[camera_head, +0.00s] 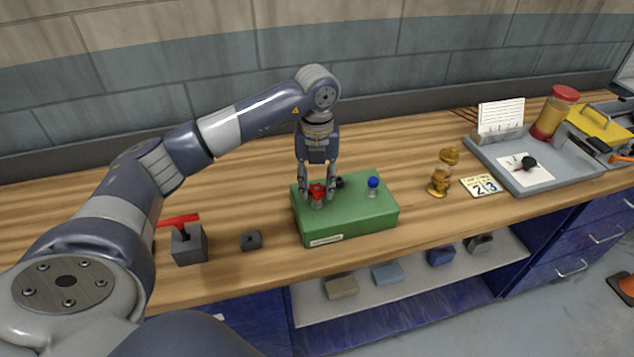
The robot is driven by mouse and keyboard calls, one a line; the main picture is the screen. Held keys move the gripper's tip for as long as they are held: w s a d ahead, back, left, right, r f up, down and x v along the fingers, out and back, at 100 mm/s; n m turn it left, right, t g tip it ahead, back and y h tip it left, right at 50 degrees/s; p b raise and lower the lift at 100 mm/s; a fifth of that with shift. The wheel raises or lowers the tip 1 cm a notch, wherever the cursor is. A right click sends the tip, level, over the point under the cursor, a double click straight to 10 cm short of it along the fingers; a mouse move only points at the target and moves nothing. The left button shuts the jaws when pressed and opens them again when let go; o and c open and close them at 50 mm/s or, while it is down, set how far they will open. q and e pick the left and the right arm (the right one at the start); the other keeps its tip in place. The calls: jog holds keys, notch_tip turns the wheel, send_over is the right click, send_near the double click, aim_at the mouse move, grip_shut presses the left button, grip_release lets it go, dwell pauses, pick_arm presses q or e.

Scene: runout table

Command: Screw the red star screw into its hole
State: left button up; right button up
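The red star screw (316,192) stands on the left part of the top of a green box (350,216). Its hole is hidden beneath it. My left gripper (318,194) points straight down over the box, with one finger on each side of the red screw head. I cannot tell whether the fingers touch it. A blue-headed screw (373,183) stands upright on the right part of the box, and a small black knob (339,182) sits between them, towards the back. My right gripper is not in view.
Left of the box are a dark block with a red lever (188,243) and a small dark block (251,240). To the right are a gold figurine (442,172), a number plate (480,186) and a grey tray (560,179). The table's front edge runs close before the box.

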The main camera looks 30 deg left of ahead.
pick_arm(q)
jog(key=shift+f+m+b, duration=0.1)
jog(key=shift+m+b, duration=0.3)
jog(key=shift+m, duration=0.6)
jog(key=shift+c, duration=0.2)
jog(key=shift+m, duration=1.3)
jog(key=shift+b, duration=0.3)
jog(key=m+b, duration=0.1)
jog(key=m, duration=0.2)
jog(key=shift+m, duration=0.8)
jog(key=shift+m+b, duration=0.45)
jog(key=shift+m, duration=0.35)
jog(key=m, duration=0.3)
